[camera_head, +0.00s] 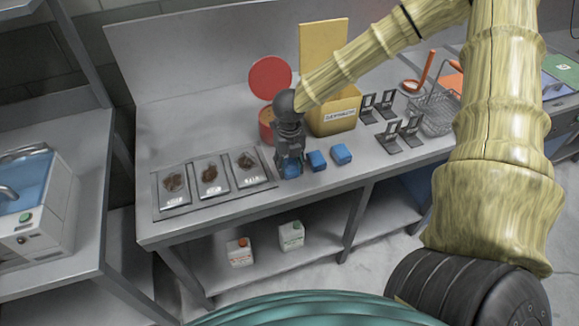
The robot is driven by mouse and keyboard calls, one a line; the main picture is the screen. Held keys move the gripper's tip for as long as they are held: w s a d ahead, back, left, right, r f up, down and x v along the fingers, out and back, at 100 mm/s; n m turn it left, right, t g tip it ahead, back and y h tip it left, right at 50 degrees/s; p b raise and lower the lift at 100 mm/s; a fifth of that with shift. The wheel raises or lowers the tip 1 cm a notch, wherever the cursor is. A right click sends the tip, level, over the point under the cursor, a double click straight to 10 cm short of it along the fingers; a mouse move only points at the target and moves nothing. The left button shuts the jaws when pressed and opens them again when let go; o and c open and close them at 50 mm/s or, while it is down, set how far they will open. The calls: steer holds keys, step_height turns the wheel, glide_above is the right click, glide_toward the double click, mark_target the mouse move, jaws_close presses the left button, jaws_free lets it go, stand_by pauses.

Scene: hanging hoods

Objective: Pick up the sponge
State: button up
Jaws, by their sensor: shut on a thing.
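Several small blue sponges sit in a row near the front edge of the grey metal table (180,115). The leftmost sponge (292,170) is between the fingers of my gripper (290,163), which points down and is shut on it. The gripper hides part of this sponge, and I cannot tell whether it is lifted off the table. The middle sponge (317,161) lies just to its right, and the right sponge (341,154) lies beyond that.
A tray with several packed items (210,175) lies left of my gripper. A red round container (267,122) and a yellow box (335,115) stand behind. Black stands (388,141) and a wire basket (437,112) are right. Two white bottles (240,252) stand on the lower shelf.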

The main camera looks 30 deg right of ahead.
mark_target(289, 164)
steer(key=shift+r, duration=0.55)
step_height(289, 164, up, 2)
steer(key=shift+r+b, duration=0.1)
steer(key=shift+b, duration=0.45)
steer(key=s+a+r+b, duration=0.1)
steer(key=s+a+b, duration=0.2)
steer(key=s, duration=1.2)
steer(key=shift+s+r, duration=0.2)
steer(key=shift+s, duration=0.2)
steer(key=shift+o, duration=0.6)
steer(key=shift+c, duration=0.9)
steer(key=shift+w, duration=0.1)
